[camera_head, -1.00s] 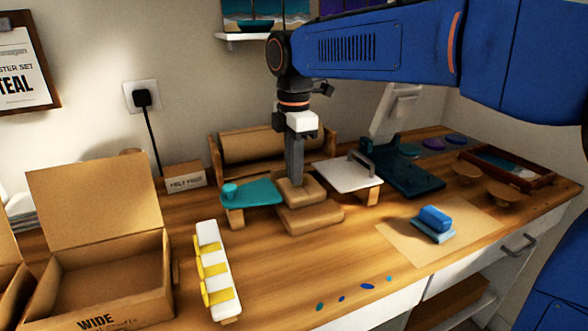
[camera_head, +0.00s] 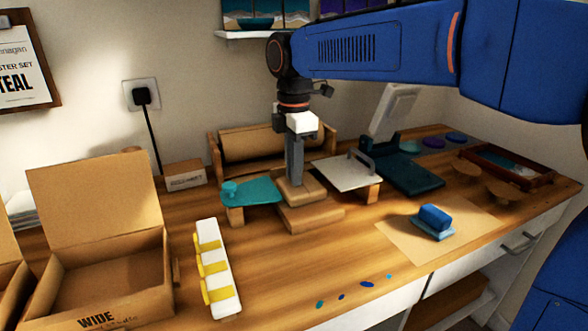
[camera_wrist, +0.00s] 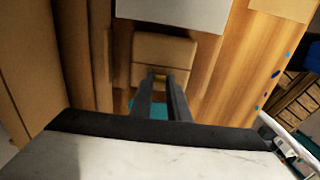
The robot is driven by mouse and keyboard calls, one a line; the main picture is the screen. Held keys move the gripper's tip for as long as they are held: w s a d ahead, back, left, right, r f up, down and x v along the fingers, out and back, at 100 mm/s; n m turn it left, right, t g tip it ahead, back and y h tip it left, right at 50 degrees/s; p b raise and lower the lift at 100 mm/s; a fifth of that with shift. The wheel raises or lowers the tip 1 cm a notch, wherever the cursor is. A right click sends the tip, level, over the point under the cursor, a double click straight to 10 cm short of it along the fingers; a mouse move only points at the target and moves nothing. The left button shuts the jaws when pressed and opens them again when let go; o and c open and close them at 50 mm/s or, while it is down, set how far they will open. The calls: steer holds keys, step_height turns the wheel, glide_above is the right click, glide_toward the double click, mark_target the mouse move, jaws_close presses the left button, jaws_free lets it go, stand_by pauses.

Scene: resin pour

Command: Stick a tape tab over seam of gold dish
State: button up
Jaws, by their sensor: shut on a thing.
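My gripper (camera_head: 295,181) points straight down over a tan two-layer block (camera_head: 311,217) in the middle of the bench. A white strip (camera_head: 207,232) at the front left carries several yellow tape tabs (camera_head: 214,267). No dish of plain gold colour shows; the tan block may be its mould, but I cannot tell.
A teal piece (camera_head: 255,191) on a wooden foot stands left of the block, a white plate with a handle (camera_head: 343,174) right. An open cardboard box (camera_head: 98,290) is at left. A blue block (camera_head: 434,217) lies on tan paper (camera_head: 400,234). The front centre is mostly clear.

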steer(key=o, duration=0.9)
steer(key=shift+c, duration=0.2)
steer(key=shift+r, duration=4)
